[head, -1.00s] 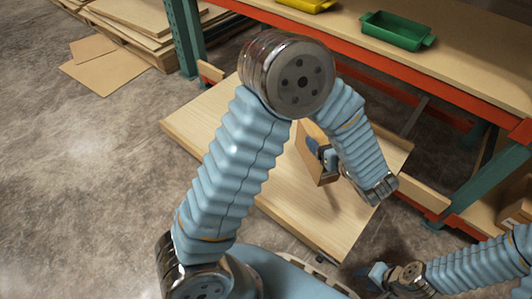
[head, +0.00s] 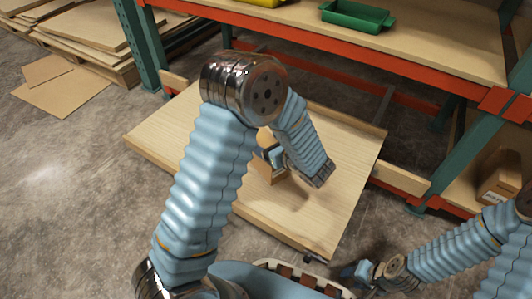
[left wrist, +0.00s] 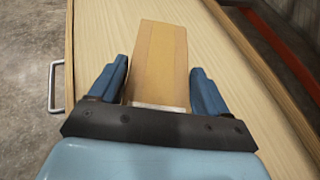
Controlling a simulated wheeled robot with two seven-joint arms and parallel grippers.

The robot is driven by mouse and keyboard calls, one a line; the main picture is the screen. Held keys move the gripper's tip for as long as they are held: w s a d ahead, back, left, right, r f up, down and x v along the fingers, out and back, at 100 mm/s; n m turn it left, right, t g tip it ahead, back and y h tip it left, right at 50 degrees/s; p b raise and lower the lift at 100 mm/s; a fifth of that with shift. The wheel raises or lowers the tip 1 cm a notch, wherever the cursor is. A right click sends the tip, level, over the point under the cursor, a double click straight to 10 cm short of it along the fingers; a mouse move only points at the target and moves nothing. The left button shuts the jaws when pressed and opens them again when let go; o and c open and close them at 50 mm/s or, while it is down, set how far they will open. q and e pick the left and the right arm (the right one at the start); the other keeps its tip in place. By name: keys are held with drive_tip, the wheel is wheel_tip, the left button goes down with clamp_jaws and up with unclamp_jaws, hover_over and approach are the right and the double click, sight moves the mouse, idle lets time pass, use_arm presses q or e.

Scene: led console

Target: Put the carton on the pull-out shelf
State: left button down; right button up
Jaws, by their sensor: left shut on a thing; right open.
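The brown carton (head: 268,172) is in my left gripper (head: 276,156), over the middle of the pale wooden pull-out shelf (head: 325,215). In the left wrist view the carton (left wrist: 160,60) stands between the two blue fingers of the left gripper (left wrist: 158,88), with the bare shelf (left wrist: 235,95) around it. My left arm hides part of the carton in the head view. I cannot tell whether its underside touches the shelf. My right gripper (head: 352,272) is open and empty, near the shelf's front right corner.
The rack's upper shelf holds a green tray (head: 357,16) and a yellow tray (head: 255,2). Its orange beam (head: 330,72) runs above the shelf's rear. Another carton (head: 500,182) sits on the rack at right. A metal handle (left wrist: 56,88) projects from the shelf's edge.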

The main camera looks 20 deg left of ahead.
use_arm(q)
drive_tip(key=shift+w+a+f, duration=0.15)
drive_tip(key=shift+a+f, duration=0.15)
drive_tip(key=shift+f, duration=0.05)
drive_tip(key=shift+w+a+f+b, duration=0.15)
drive_tip(key=shift+f+b, duration=0.45)
drive_tip(key=shift+f, duration=1.15)
unclamp_jaws()
drive_tip(key=p+v, duration=0.2)
drive_tip(key=v, duration=1)
